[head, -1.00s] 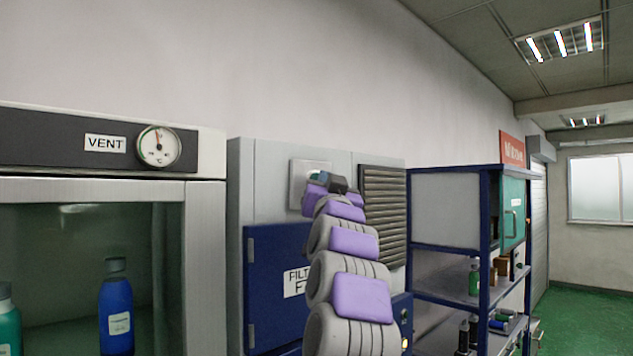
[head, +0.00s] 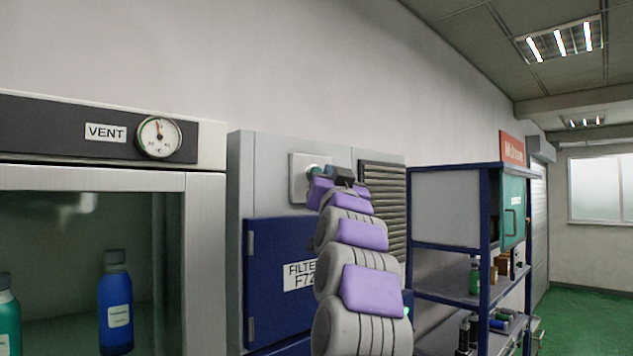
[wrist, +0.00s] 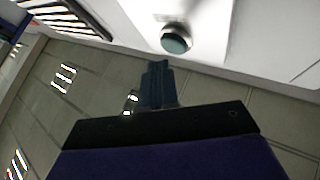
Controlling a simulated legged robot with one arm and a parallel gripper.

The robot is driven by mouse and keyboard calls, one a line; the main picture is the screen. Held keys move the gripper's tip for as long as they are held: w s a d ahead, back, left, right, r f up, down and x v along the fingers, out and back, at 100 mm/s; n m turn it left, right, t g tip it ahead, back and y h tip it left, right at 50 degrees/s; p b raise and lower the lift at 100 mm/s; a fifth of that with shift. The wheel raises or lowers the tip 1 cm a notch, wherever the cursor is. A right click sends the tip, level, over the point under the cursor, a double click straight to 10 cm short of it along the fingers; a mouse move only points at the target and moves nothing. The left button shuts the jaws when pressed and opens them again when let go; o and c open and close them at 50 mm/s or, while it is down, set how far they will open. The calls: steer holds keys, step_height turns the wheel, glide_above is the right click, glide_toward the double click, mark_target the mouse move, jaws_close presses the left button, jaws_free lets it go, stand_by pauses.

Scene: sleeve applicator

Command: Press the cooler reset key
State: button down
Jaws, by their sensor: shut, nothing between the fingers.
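A round green key (wrist: 175,41) in a metal ring sits on a pale square plate on the upper front of the grey and blue cabinet (head: 270,180). In the head view the key (head: 312,170) is partly covered by my gripper (head: 340,172). In the wrist view my gripper (wrist: 157,68) is shut and empty, with its tips close below the key in the picture. A gap shows between tips and key there; I cannot tell the depth between them. No readable label shows on the key.
A louvred grille (head: 384,190) lies just right of the gripper. A small green light (head: 408,311) shows beside my arm. A vent cabinet (head: 205,240) with a gauge and bottles stands left; a blue-framed shelf (head: 445,248) stands right.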

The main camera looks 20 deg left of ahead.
steer(key=shift+d, duration=0.1)
steer(key=d+b, duration=0.1)
steer(key=s+d+b, duration=0.1)
steer(key=d, duration=0.1)
steer(key=s+d+b, duration=0.1)
steer(key=b, duration=0.1)
steer(key=shift+d, duration=0.25)
stand_by(0.3)
steer(key=shift+w, duration=0.1)
stand_by(0.5)
